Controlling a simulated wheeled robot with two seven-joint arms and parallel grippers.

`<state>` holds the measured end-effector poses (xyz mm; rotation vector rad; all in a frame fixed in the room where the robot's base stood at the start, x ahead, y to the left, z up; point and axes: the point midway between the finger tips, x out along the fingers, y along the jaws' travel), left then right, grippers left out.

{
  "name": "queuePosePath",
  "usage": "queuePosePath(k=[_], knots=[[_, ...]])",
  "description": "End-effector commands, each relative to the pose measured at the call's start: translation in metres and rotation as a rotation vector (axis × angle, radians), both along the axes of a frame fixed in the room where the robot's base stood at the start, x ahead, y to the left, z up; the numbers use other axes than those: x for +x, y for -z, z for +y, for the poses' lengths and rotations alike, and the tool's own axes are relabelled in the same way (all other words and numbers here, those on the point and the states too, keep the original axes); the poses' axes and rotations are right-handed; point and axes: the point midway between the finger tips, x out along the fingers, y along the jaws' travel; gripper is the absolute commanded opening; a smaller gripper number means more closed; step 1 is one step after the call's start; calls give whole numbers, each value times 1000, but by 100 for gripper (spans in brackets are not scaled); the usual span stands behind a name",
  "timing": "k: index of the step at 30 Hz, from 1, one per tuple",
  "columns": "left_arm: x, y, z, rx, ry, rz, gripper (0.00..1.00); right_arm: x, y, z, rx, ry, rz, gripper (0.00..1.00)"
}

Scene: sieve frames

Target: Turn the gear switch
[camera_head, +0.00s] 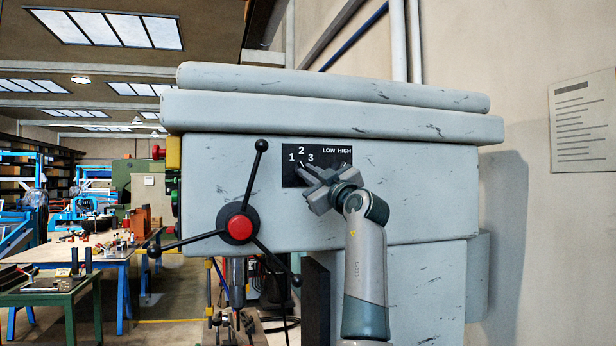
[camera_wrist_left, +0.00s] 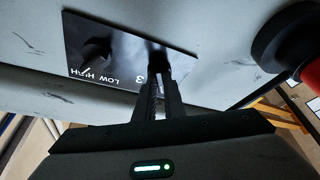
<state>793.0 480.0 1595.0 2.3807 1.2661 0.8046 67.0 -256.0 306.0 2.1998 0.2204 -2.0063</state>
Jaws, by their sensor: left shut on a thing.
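A black switch panel (camera_head: 290,178) with white marks 1, 2, 3 and LOW, HIGH sits on the front of the grey drill head (camera_head: 400,160). My left gripper (camera_head: 307,176) reaches up to the panel from below, and its fingers cover part of it. In the left wrist view the panel (camera_wrist_left: 125,65) appears upside down. There the gripper (camera_wrist_left: 160,78) is shut on the dark gear switch (camera_wrist_left: 158,50) beside the 3 mark. The switch's exact pointing is hidden by the fingers. The LOW/HIGH knob (camera_wrist_left: 97,50) stands apart, to the left in that view. My right gripper is not in view.
A three-armed black feed handle with a red hub (camera_head: 238,227) is left of the gripper; it also shows at the right of the wrist view (camera_wrist_left: 290,40). A wall with a paper notice (camera_head: 583,125) is at right. Workbenches (camera_head: 90,250) stand at far left.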

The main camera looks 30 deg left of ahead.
Motion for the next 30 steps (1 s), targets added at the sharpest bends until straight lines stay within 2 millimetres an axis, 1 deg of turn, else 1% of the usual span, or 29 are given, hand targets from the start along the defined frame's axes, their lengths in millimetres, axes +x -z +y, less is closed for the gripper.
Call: queuePosePath(k=[6, 12, 18, 30], knots=[[2, -3, -2, -113, 1, -129, 0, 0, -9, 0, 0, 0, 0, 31], [3, -3, -2, -182, 2, -212, 0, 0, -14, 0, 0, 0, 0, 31], [3, -3, -2, -214, 2, -251, 0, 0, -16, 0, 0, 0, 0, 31], [2, -2, -2, -220, 1, -258, 0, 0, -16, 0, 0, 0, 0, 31]])
